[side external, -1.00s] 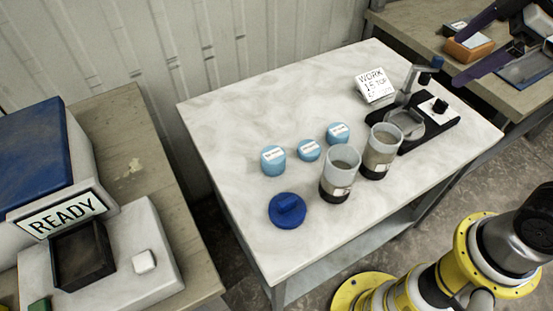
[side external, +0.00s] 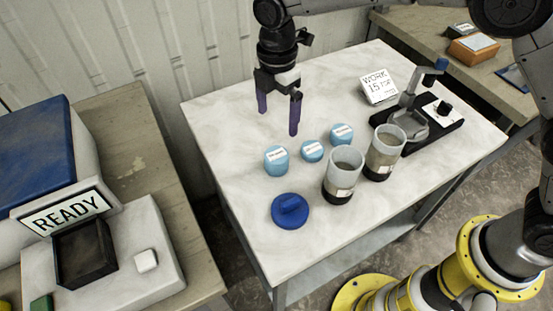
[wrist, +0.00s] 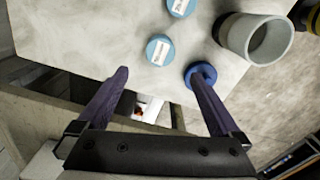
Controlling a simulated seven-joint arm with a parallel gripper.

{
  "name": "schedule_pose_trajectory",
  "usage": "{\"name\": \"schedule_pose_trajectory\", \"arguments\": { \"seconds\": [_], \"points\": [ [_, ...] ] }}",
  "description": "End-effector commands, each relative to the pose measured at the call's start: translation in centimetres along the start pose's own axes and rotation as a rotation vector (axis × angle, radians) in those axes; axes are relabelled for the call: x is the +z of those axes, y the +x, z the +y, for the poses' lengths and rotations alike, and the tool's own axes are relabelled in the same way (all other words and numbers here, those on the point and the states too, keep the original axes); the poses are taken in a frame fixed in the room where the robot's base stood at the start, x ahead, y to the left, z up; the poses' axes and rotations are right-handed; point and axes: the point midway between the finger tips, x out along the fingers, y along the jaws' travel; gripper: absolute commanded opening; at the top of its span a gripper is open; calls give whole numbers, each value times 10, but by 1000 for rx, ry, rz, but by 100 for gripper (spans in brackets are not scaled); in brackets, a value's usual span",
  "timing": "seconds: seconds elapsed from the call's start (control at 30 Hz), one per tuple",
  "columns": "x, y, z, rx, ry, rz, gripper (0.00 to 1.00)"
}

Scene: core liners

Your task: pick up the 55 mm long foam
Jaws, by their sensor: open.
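Three light blue foam cylinders with white labels stand upright on the pale table: a left one (side external: 276,161), a smaller-looking middle one (side external: 312,152) and a right one (side external: 341,134). The label print is too small to read, so I cannot tell which is 55 mm long. My gripper (side external: 279,121) is open and empty, fingers pointing down, above the table behind the left foam. In the wrist view two foams show, one (wrist: 160,50) just beyond my fingertips (wrist: 158,77) and one (wrist: 181,7) at the top edge.
Two clear liners with dark bottoms, a front one (side external: 342,176) and a back one (side external: 384,154), stand right of the foams. A blue knobbed lid (side external: 290,211) lies in front. A clamp fixture (side external: 425,122) and a sign (side external: 378,86) are at back right. The table's left part is clear.

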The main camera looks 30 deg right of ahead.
Motion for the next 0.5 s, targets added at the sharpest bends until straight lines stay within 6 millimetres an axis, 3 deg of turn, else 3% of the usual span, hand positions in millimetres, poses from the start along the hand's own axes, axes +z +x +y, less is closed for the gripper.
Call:
{"name": "schedule_pose_trajectory", "arguments": {
  "seconds": [0.5],
  "points": [
    [-2,78,-1,0,-2,0,100]
  ]
}}
